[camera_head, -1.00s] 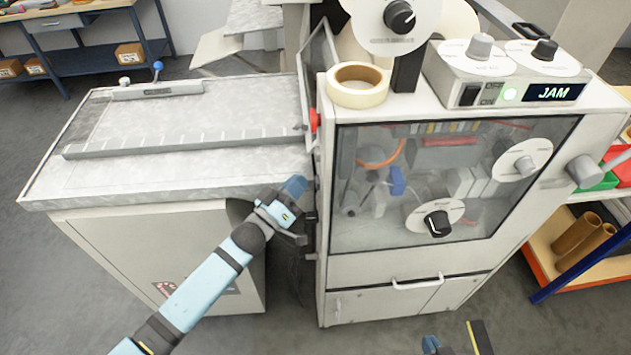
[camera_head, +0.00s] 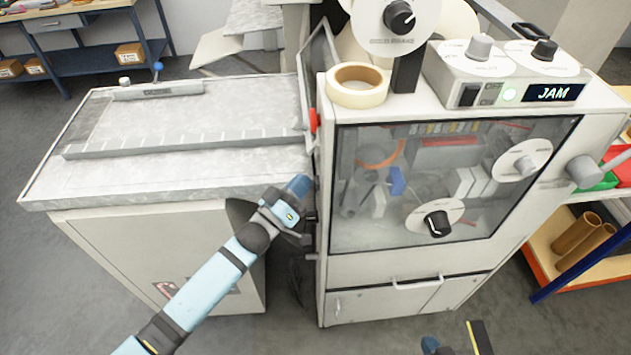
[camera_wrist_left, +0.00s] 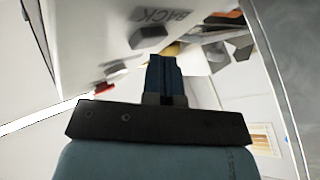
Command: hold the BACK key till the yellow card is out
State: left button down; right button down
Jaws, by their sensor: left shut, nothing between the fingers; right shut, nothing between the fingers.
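The BACK key (camera_wrist_left: 149,38) is a dark block on the machine's pale side panel, under the printed word BACK, in the left wrist view. My left gripper (camera_head: 299,186) is shut and empty at the machine's left side; its dark blue fingers (camera_wrist_left: 163,72) point at the key's area. The tips appear close to the key, but I cannot tell whether they touch it. A small yellow patch (camera_wrist_left: 172,49) shows behind the fingertips, mostly hidden; it may be the yellow card. My right gripper (camera_head: 430,345) is shut, barely in view at the bottom edge.
The machine's display (camera_head: 553,93) reads JAM beside a lit green lamp. A red button (camera_wrist_left: 106,88) sits on the panel near the left fingers. A tape roll (camera_head: 357,86) lies on top.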

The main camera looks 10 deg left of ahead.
pick_arm(q)
jog(key=shift+w+d, duration=0.1)
jog(key=shift+d, duration=0.3)
dwell(3.4)
jog(key=shift+a, duration=0.1)
dwell(1.0)
jog(key=shift+s+a, duration=0.2)
jog(key=shift+a, duration=0.5)
jog(key=a, duration=0.2)
jog(key=s+a+p, duration=0.1)
jog(key=a, duration=0.1)
jog(key=shift+s+a+p, duration=0.2)
jog(key=shift+a+p, duration=0.1)
jog(key=shift+a, duration=0.1)
